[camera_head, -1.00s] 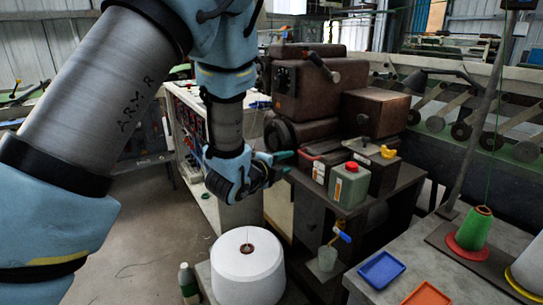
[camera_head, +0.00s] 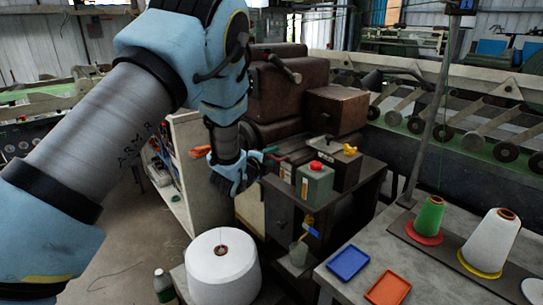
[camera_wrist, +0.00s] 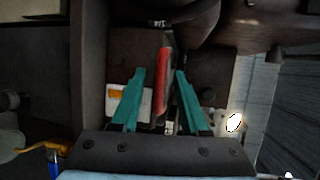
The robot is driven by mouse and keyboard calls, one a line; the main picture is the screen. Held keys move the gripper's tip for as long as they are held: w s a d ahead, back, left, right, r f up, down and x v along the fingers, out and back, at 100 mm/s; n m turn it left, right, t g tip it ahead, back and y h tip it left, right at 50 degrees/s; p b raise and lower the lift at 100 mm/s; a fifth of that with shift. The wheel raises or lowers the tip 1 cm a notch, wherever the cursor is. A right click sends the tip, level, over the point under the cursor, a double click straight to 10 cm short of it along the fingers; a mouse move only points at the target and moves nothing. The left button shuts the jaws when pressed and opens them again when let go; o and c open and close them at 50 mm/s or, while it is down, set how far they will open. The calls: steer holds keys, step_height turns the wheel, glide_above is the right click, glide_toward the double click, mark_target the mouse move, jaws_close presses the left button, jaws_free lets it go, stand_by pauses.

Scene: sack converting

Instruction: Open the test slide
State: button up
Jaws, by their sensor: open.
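My gripper (camera_head: 269,157) is in front of a dark box on the bench, left of a green canister (camera_head: 315,183). In the wrist view my gripper (camera_wrist: 160,72) is open, with two teal fingers. A red bar (camera_wrist: 163,85), likely the handle of the test slide, lies lengthwise between the fingers, with a gap on each side. Whether the fingertips reach around it in depth I cannot tell. The dark box face (camera_wrist: 128,60) behind it carries a white and orange label (camera_wrist: 120,104). In the head view my gripper hides part of this box.
A box with a yellow knob (camera_head: 350,150) stands beside the canister. A tap with a blue lever (camera_head: 311,232) is below. A large white cone (camera_head: 222,268), a blue tray (camera_head: 348,262), an orange tray (camera_head: 388,290) and thread cones stand nearer. Brown machinery (camera_head: 275,85) rises behind.

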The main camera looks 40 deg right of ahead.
jaws_close()
stand_by(0.3)
stand_by(1.1)
